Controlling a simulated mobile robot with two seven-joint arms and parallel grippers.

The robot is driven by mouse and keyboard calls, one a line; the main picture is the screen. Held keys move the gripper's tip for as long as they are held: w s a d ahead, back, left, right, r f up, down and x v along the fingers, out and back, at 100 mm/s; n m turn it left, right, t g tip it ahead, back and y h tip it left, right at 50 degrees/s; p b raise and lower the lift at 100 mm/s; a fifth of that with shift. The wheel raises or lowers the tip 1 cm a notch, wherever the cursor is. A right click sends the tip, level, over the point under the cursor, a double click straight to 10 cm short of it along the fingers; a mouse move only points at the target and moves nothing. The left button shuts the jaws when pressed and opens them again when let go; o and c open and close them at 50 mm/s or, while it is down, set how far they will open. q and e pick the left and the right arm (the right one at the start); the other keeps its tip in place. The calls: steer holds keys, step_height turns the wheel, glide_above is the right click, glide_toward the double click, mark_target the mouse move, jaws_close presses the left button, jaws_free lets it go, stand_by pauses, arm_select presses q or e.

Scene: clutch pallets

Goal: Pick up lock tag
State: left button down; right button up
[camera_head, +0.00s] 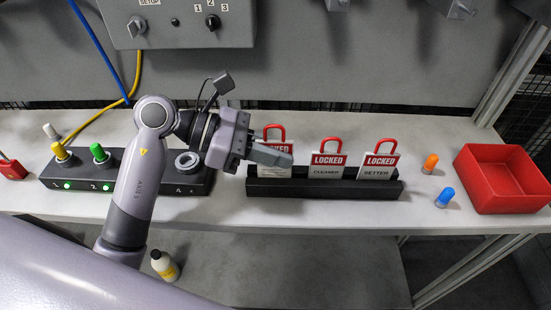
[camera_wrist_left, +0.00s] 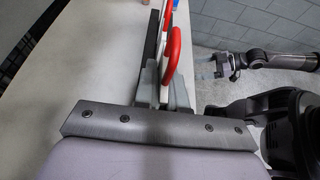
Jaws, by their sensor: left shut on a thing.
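Three red-and-white lock tags with red shackles stand upright in a black rack (camera_head: 325,188). My left gripper (camera_head: 284,155) is shut on the leftmost lock tag (camera_head: 276,171), and its fingers hide part of the label. In the left wrist view the left gripper (camera_wrist_left: 163,92) has its fingers on either side of this tag, whose red shackle (camera_wrist_left: 172,50) shows. The tag still appears to be at its place in the rack. The middle tag (camera_head: 326,166) reads CLEANER and the right one (camera_head: 379,166) reads SETTER. My right gripper (camera_wrist_left: 220,66) is small in the left wrist view.
A red bin (camera_head: 503,178) stands at the right, with an orange peg (camera_head: 430,163) and a blue peg (camera_head: 445,197) beside it. A dark block with numbered sockets (camera_head: 85,186) lies left, partly behind my arm. A red padlock (camera_head: 12,169) is at the left edge.

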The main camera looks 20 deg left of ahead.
arm_select(q)
step_height(320, 180, up, 18)
steer(key=shift+f, duration=0.15)
